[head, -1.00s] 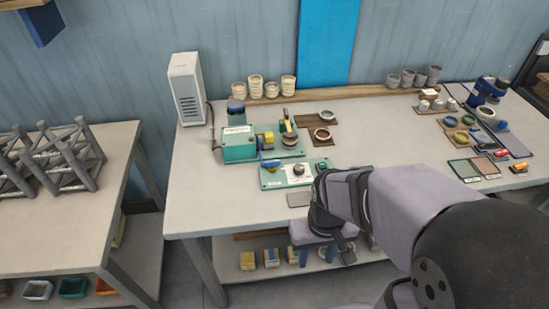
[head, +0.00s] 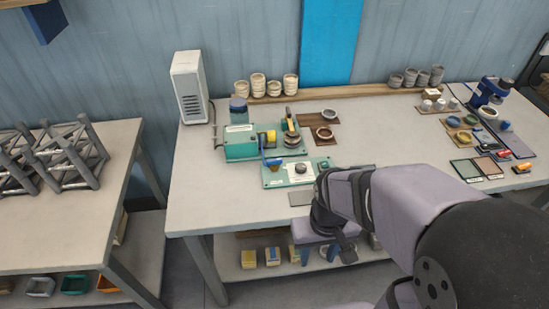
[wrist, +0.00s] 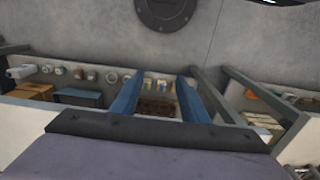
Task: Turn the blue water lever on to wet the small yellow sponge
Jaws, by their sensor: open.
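My gripper (head: 326,252) is low at the bench's front edge, to the right of and nearer than the lever, touching neither. In the wrist view my gripper (wrist: 158,100) shows two blue fingers spread apart with nothing between them.
A grey pad (head: 300,198) lies in front of the panel. A white box (head: 189,86) and several cups stand at the back. Brown mats with rings lie right of the machine. The bench's left front is clear. Small blocks sit on the lower shelf.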

